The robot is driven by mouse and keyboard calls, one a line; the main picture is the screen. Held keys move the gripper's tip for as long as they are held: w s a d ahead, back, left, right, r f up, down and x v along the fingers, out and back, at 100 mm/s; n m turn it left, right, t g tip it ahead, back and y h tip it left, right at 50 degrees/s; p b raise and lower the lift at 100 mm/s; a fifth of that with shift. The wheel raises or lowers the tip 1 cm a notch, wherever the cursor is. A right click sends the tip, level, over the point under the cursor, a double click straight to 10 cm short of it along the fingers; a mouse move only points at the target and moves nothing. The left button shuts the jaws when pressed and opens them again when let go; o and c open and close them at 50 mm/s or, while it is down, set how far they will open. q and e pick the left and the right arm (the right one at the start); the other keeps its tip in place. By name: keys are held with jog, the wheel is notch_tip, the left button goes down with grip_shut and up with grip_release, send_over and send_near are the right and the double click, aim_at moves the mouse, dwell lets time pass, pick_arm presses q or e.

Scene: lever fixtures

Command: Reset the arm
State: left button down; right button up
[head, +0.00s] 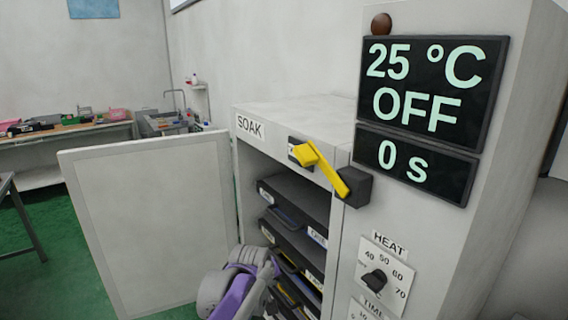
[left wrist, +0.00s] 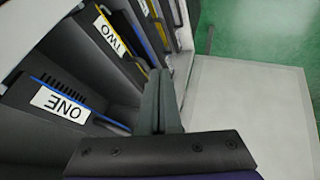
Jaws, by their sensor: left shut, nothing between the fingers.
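My left arm comes in at the bottom of the head view, with grey and purple links. Its gripper (head: 268,272) is in front of the open cabinet's shelves, below the yellow lever. In the left wrist view my left gripper (left wrist: 161,92) is shut and empty, with its fingers together beside the shelf slots. The yellow lever (head: 325,167) sits on the cabinet front near the top, slanting down to the right to a dark block (head: 353,187). My right gripper is in neither view.
The cabinet door (head: 150,220) stands open on the left. Dark trays fill the cabinet; labels ONE (left wrist: 60,104) and TWO (left wrist: 108,35) show in the wrist view. Right of the opening are a display (head: 425,85) reading 25 °C OFF and a HEAT knob (head: 373,282).

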pick_arm(q)
jog(key=s+a+f+m+p, duration=0.1)
jog(key=s+a, duration=0.3)
jog(key=s, duration=0.7)
jog(key=s+a+f+m+g+y+p, duration=0.1)
jog(key=s+a, duration=0.4)
jog(key=s, duration=0.6)
jog(key=s+a+f+m+p, duration=0.1)
jog(key=s+a, duration=0.4)
jog(key=s, duration=0.6)
notch_tip(320, 180, down, 2)
jog(key=shift+s+a+f+m+y, duration=0.1)
jog(key=shift+s+a+m+y, duration=0.2)
jog(key=shift+m, duration=0.5)
jog(key=shift+d, duration=0.1)
